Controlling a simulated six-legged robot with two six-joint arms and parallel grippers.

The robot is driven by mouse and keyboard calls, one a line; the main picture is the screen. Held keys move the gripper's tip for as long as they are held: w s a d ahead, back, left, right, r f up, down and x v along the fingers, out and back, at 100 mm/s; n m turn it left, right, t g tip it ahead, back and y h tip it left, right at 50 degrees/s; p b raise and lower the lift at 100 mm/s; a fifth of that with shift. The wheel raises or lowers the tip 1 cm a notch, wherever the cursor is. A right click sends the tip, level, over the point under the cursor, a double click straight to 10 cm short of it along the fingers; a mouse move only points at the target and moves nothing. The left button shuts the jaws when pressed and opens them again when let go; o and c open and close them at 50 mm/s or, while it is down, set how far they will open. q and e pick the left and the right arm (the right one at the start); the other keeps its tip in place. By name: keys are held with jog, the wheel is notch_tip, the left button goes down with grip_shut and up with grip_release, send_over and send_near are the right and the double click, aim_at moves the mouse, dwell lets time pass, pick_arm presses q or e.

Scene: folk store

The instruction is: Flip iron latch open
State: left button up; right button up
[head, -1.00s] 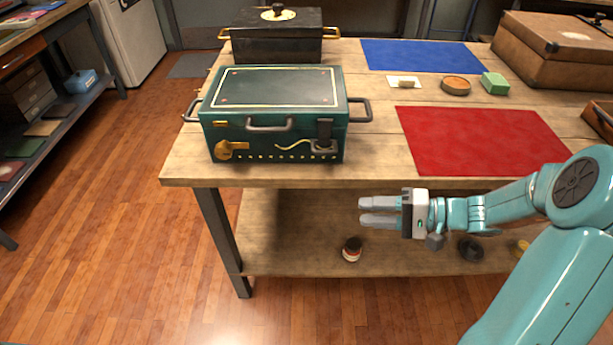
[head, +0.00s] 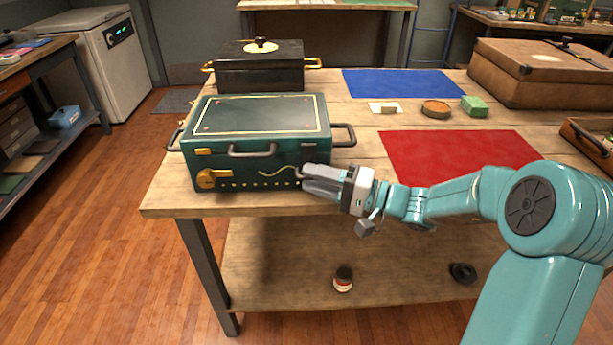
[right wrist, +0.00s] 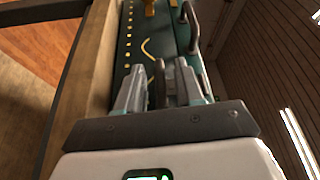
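A green metal box (head: 225,160) with a yellow border line on its lid stands at the table's front left. A brass latch (head: 212,178) is on the left of its front face. The dark iron latch on the right of that face is mostly hidden behind my right gripper (head: 307,180) in the head view. In the right wrist view, a dark upright iron latch part (right wrist: 158,84) shows between the two spread fingers of my right gripper (right wrist: 160,68). I cannot tell whether either finger touches it. The lid is down. My left gripper is not in view.
The box's grey front handle (head: 252,150) is left of my right gripper, and a side handle (head: 344,134) is above it. A black pot (head: 260,72) stands behind the box. A red mat (head: 455,155) lies to the right. The table's front edge is below my gripper.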

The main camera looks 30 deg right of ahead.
aim_at(308, 151)
jog(key=shift+x, duration=1.15)
jog(key=shift+s, duration=0.1)
jog(key=shift+c, duration=0.4)
grip_shut()
jog(key=shift+s+a+r+m+p, duration=0.15)
jog(key=shift+m+p, duration=0.25)
jog(key=shift+s+a+r+m+g+p, duration=0.3)
jog(key=shift+r+m+g+p, duration=1.35)
jog(key=shift+p, duration=2.05)
jog(key=shift+s+a+r+m+g+p, duration=0.1)
jog(key=shift+s+r+m+g+p, duration=0.6)
jog(key=shift+m+p, duration=2.35)
jog(key=shift+s+a+r+m+g+p, duration=0.2)
jog(key=shift+r+m+g+p, duration=1)
jog(key=shift+p, duration=3.15)
jog(key=shift+w+r+m+p, duration=0.15)
jog(key=shift+r+m+p, duration=0.25)
jog(key=shift+p, duration=0.1)
